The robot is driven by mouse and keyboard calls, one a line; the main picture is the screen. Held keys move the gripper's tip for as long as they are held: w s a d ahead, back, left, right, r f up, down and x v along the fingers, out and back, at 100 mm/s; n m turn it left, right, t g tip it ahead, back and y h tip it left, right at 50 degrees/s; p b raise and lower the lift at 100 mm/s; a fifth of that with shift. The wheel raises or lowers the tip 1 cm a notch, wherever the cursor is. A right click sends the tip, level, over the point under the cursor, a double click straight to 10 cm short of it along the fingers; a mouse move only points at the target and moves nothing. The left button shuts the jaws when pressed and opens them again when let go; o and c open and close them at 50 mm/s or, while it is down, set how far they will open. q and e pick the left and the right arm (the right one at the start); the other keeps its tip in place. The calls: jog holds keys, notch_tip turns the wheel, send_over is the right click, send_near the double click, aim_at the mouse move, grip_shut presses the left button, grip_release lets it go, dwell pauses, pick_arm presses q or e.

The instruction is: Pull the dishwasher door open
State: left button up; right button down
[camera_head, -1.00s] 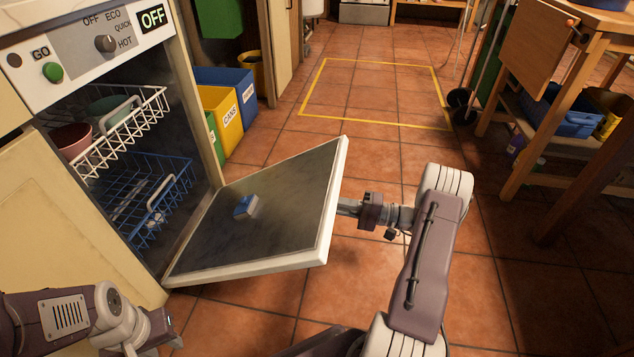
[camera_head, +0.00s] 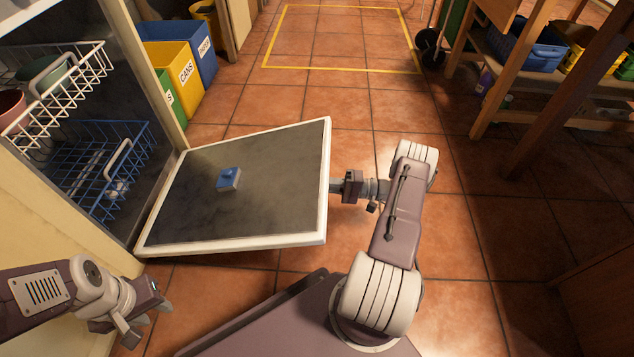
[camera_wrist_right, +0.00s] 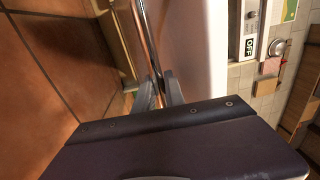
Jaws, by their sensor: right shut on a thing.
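The dishwasher door (camera_head: 270,215) is swung far down, nearly level, its dark inner face up and its white rim outward. My right gripper (camera_head: 335,187) is at the door's outer edge. In the right wrist view its fingers (camera_wrist_right: 160,92) are closed around the thin metal door handle (camera_wrist_right: 148,45), beside the white door front (camera_wrist_right: 196,50). The grip itself is hidden behind the edge in the head view. My left gripper (camera_head: 150,318) is open and empty at lower left, beside the door's near corner.
The upper white rack (camera_head: 60,95) and lower blue rack (camera_head: 85,175) are inside the dishwasher. Labelled bins (camera_head: 180,75) stand beyond it. A wooden bench (camera_head: 484,100) is at right. Tiled floor between is clear.

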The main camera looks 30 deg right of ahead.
jog(key=c, duration=1.4)
grip_release()
